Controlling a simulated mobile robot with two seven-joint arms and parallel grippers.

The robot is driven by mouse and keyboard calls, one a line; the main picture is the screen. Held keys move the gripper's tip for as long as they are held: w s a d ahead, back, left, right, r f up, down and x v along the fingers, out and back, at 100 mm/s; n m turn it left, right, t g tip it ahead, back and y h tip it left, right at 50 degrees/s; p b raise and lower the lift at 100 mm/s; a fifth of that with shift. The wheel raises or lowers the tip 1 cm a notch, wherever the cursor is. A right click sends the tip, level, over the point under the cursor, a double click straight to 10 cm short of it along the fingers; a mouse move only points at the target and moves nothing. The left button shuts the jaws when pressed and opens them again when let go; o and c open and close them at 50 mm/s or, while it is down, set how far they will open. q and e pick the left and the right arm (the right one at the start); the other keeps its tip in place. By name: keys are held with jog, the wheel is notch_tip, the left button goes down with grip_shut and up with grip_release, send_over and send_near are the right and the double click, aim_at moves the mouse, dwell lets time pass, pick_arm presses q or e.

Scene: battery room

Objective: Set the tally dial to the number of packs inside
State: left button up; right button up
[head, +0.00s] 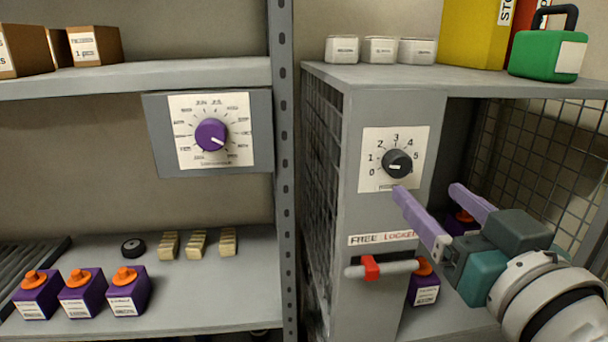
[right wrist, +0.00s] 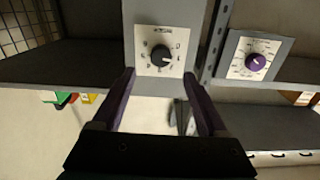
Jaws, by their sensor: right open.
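The tally dial (head: 397,163) is a dark round knob on a white plate numbered 0 to 5, on the locker's front panel. Inside the locker I see a purple pack with an orange cap (head: 425,288) behind the handle, and part of another (head: 462,222) behind my right gripper; the rest of the interior is partly hidden. My right gripper (head: 428,190) is open and empty, just below and right of the dial. In the right wrist view the dial (right wrist: 161,56) appears beyond and between the fingertips. My left gripper is out of view.
A purple-knobbed dial (head: 211,135) hangs on the left shelf unit. Several purple packs (head: 82,293) stand on the lower left shelf. A handle with a red piece (head: 371,267) juts from the locker front. A green case (head: 548,57) stands on top.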

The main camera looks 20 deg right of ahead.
aim_at(401, 168)
jog(key=b+x, duration=0.1)
jog(key=x, duration=0.6)
jog(key=shift+w, duration=0.35)
grip_shut()
